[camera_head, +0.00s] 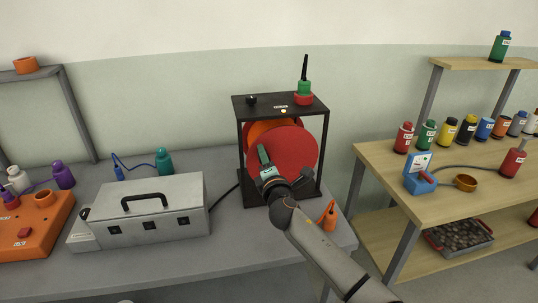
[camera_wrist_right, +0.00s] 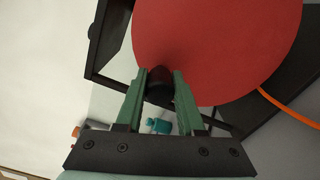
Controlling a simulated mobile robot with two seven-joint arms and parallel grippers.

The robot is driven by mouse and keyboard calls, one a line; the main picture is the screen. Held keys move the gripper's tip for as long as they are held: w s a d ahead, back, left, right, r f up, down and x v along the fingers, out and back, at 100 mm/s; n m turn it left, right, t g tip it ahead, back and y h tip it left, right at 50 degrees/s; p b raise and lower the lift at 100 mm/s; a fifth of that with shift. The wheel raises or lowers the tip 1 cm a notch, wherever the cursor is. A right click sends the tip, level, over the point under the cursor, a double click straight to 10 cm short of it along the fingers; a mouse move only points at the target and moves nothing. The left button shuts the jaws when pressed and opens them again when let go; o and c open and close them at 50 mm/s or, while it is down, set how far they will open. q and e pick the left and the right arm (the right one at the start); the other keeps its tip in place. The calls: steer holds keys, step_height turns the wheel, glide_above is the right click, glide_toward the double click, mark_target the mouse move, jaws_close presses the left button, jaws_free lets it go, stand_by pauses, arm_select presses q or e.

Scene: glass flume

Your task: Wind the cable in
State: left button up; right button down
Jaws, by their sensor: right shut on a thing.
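A cable reel with a red disc (camera_head: 292,153) stands in a black frame (camera_head: 240,150) on the grey bench. An orange part (camera_head: 262,128) shows behind the disc. My right gripper (camera_head: 265,160) is at the left part of the disc's face. In the right wrist view, its green fingers (camera_wrist_right: 160,82) are shut on a dark handle (camera_wrist_right: 159,92) by the edge of the red disc (camera_wrist_right: 220,45). An orange cable (camera_wrist_right: 275,105) runs out from beside the disc. An orange clamp-like piece (camera_head: 328,216) stands on the bench right of the reel. My left gripper is out of view.
A grey metal case (camera_head: 155,205) with a black handle stands left of the reel, and an orange box (camera_head: 38,225) lies further left. A green-and-red bottle-like thing (camera_head: 303,93) stands on the frame's top. A wooden shelf unit (camera_head: 385,160) with several bottles is at the right.

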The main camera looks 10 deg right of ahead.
steer(key=shift+a+f+n, duration=0.25)
steer(key=shift+n, duration=0.25)
steer(key=c, duration=0.5)
jaws_free()
steer(key=shift+f, duration=0.1)
steer(key=s, duration=0.4)
steer(key=s+p, duration=0.1)
steer(key=s, duration=0.3)
steer(key=s+d, duration=0.1)
steer(key=s, duration=0.3)
steer(key=shift+s, duration=0.25)
